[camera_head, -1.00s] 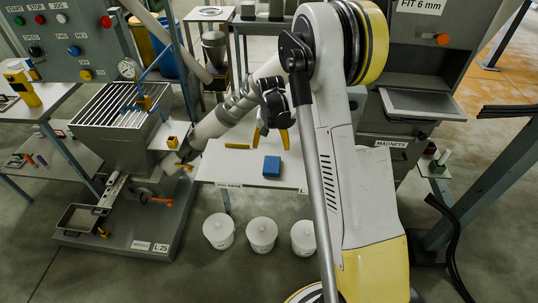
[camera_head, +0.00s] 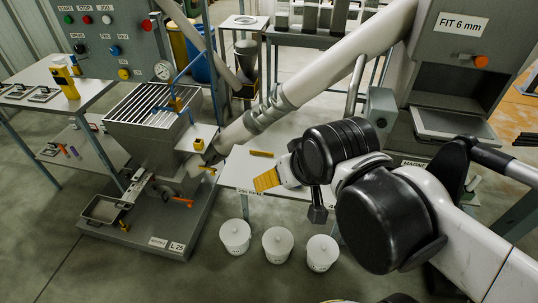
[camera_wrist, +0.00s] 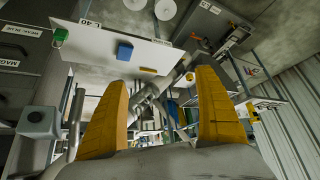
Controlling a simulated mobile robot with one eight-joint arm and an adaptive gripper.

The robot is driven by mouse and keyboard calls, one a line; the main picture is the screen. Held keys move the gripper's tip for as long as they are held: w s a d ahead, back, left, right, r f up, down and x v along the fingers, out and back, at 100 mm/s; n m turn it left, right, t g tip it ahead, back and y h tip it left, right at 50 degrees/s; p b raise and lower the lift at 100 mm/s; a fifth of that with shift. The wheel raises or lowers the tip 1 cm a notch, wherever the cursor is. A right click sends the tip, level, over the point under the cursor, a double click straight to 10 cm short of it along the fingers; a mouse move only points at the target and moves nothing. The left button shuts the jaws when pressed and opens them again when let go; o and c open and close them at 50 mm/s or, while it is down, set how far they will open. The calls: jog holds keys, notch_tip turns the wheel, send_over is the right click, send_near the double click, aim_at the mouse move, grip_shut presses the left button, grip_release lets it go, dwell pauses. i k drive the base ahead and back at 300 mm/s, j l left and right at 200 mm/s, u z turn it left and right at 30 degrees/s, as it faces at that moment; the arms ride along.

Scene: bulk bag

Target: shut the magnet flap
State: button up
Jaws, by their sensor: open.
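A grey framed panel (camera_head: 455,125) juts out, tilted, from the cabinet below the FIT 6 mm label, at the right of the head view. A partly hidden label starting MAG (camera_head: 414,163) sits beneath it, so this panel may be the magnet flap. I cannot tell for sure. My gripper (camera_head: 267,181) is left of the panel and well apart from it, over the white table. In the wrist view my gripper (camera_wrist: 163,78) shows its two yellow fingers wide apart with nothing between them. My arm hides part of the cabinet's lower front.
The white table (camera_head: 240,172) carries a yellow bar (camera_head: 261,153); a blue block (camera_wrist: 125,51) shows in the wrist view. A grey box (camera_head: 380,107) stands beside the cabinet. White tubs (camera_head: 278,243) stand on the floor. A slanted pipe (camera_head: 330,75) crosses behind my gripper.

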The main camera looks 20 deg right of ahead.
aim_at(433, 123)
jog(key=z, duration=1.75)
